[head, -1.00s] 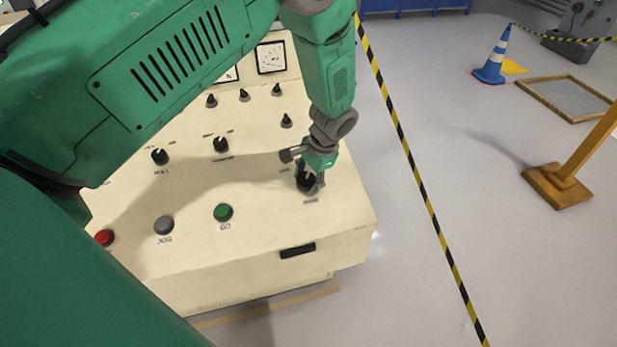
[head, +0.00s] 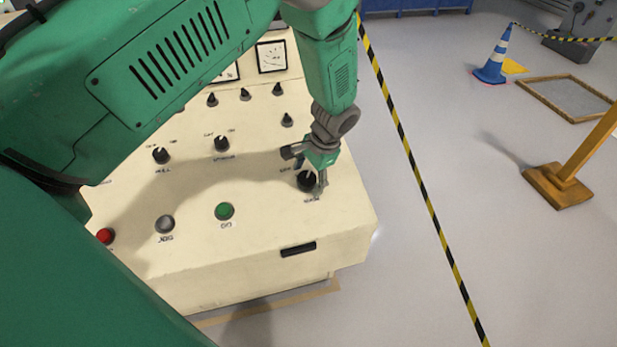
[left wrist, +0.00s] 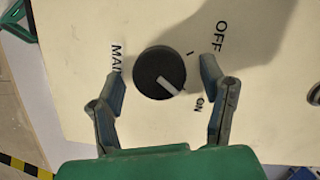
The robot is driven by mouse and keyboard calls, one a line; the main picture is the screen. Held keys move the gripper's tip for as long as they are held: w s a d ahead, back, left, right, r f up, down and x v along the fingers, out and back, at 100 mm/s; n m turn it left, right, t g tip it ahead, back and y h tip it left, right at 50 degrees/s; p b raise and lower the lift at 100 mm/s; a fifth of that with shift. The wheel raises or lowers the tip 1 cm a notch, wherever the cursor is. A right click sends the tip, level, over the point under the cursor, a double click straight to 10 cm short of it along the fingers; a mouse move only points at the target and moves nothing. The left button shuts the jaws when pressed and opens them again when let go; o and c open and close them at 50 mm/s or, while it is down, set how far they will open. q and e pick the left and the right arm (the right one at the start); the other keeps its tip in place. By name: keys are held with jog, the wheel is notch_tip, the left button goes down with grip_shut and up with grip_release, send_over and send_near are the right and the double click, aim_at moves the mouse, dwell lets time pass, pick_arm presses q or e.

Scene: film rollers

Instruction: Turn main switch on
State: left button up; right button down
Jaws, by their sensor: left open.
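The main switch is a round black knob (head: 305,182) near the right edge of the cream console top. In the left wrist view the knob (left wrist: 155,68) has a white pointer line aimed at the mark beside "ON"; the "OFF" label is higher up, and the other label is partly covered by a finger. My left gripper (head: 312,176) is over the knob. Its fingers (left wrist: 162,82) are spread wide on both sides of the knob, with visible gaps, and hold nothing. My right gripper is not in view.
The console (head: 265,235) also carries a green button (head: 224,211), a grey button (head: 164,224), a red button (head: 104,236) and several smaller knobs. Yellow-black floor tape (head: 415,175) runs right of it. Floor beyond is mostly clear, with a blue cone (head: 493,62) and yellow post base (head: 557,187).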

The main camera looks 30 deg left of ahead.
pick_arm(q)
jog(key=v, duration=1.1)
jog(key=shift+d+r, duration=0.15)
jog(key=shift+r, duration=0.05)
